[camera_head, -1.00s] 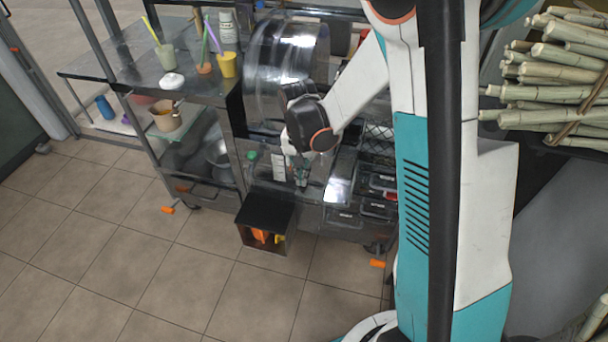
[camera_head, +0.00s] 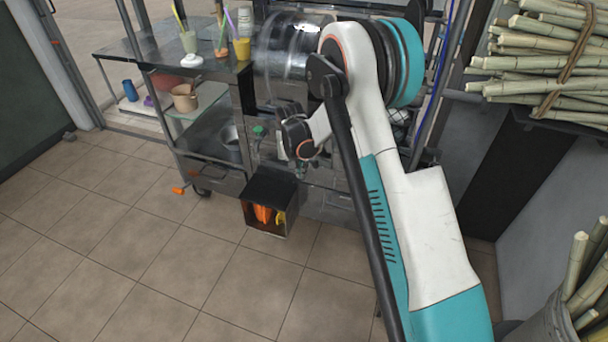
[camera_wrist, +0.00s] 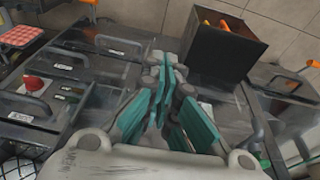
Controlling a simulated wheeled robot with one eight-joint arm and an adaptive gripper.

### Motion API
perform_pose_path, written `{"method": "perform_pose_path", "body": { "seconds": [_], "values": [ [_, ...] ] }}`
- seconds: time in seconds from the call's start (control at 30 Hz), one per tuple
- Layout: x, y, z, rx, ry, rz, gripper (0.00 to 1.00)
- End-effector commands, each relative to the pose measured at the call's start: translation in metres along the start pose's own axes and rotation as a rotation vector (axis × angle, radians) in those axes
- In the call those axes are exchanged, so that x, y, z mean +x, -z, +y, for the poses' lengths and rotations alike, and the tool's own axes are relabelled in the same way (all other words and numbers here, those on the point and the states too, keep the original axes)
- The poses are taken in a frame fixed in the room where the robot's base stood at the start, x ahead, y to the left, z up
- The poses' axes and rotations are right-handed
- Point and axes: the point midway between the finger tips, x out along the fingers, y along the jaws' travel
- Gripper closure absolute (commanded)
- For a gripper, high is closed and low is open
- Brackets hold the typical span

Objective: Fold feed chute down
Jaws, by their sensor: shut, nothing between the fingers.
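My gripper (camera_wrist: 172,92) has teal fingers and is shut and empty in the wrist view. It is over the metal front of the press cart, beside a dark open box. In the head view my gripper (camera_head: 298,170) is small and partly covered by my wrist, low at the cart's front. The press (camera_head: 283,45) shows as a shiny, clear rounded housing behind my arm. I cannot pick out the feed chute with certainty; my arm hides much of the press. No grip on any part shows.
The dark box (camera_head: 268,190) holds orange and yellow things and juts from the cart's front; it also shows in the wrist view (camera_wrist: 222,45). A side table (camera_head: 150,55) carries cups. Labelled drawers (camera_wrist: 75,65) lie left in the wrist view. The tiled floor in front is clear.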

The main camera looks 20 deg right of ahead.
Motion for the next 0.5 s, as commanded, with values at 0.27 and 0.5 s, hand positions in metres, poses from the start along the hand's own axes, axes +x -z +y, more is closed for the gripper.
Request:
{"method": "perform_pose_path", "body": {
  "seconds": [0.27, 0.5],
  "values": [
    [0.037, 0.017, -0.007, 0.011, 0.001, 0.304, 1.0],
    [0.074, 0.037, -0.009, 0.019, 0.001, 0.506, 1.0]
  ]
}}
